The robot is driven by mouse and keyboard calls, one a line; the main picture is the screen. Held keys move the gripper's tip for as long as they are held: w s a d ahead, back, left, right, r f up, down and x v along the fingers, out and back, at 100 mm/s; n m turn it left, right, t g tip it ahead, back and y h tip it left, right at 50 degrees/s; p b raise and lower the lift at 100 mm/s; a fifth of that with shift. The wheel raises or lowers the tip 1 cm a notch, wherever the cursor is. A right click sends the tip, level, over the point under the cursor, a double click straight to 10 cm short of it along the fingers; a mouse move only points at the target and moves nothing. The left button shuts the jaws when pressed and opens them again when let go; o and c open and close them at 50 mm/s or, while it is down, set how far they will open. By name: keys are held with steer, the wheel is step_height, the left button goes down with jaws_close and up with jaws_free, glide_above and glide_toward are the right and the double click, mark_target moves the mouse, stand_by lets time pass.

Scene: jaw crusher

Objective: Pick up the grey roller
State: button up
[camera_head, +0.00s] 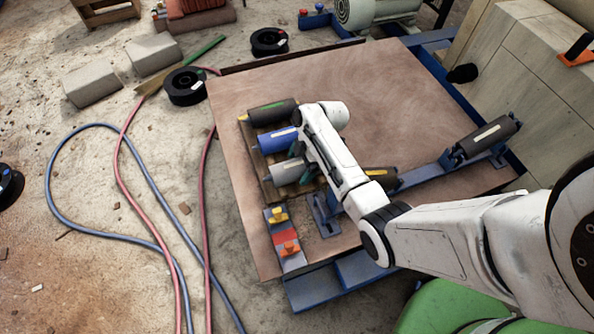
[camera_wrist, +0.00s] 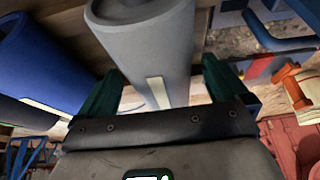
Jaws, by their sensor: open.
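The grey roller (camera_head: 288,172) lies in a row of rollers on a wooden rack at the left part of the brown table. In the wrist view the grey roller (camera_wrist: 146,40) fills the upper middle, with a pale label strip on it. My gripper (camera_wrist: 158,85) is open, with one dark green finger on each side of the roller. In the head view my gripper (camera_head: 297,157) is at the roller, partly hidden by my white arm. I cannot tell whether the fingers touch the roller.
A blue roller (camera_head: 276,140) lies close beside the grey one, and a black roller (camera_head: 270,110) lies beyond it. Another black roller (camera_head: 485,136) rests in a blue frame on the right. A plate with red and yellow parts (camera_head: 283,237) lies in front. The table's far middle (camera_head: 370,70) is clear.

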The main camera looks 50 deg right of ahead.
steer(key=shift+w+a+f, duration=0.15)
steer(key=shift+a+f, duration=0.05)
steer(key=shift+f, duration=0.4)
steer(key=shift+c, duration=0.2)
steer(key=c, duration=1.7)
steer(key=shift+r, duration=0.1)
